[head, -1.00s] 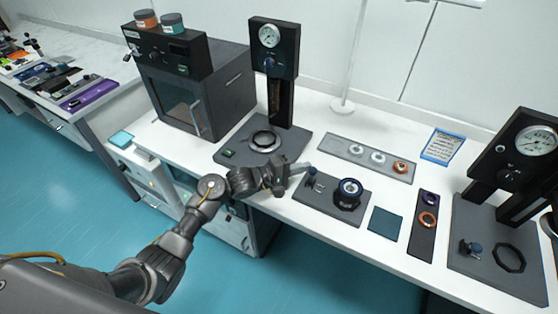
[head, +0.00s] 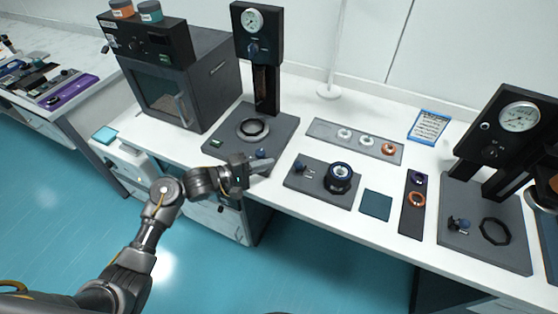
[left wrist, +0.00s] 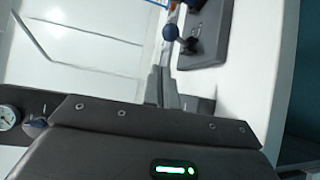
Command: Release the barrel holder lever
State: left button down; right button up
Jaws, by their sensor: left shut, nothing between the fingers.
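The barrel holder (head: 312,199) is a dark plate on the white table, with an upright barrel (head: 340,178) of black and blue on its right half. The lever's exact angle is too small to tell.
A press with a gauge (head: 253,20) stands behind my left gripper; another (head: 519,117) stands at the right. A grey strip with rings (head: 320,128) lies behind the holder. A teal pad (head: 376,204) and a dark ring tray (head: 405,225) lie to its right.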

pick_arm(q)
jog(key=shift+v, duration=1)
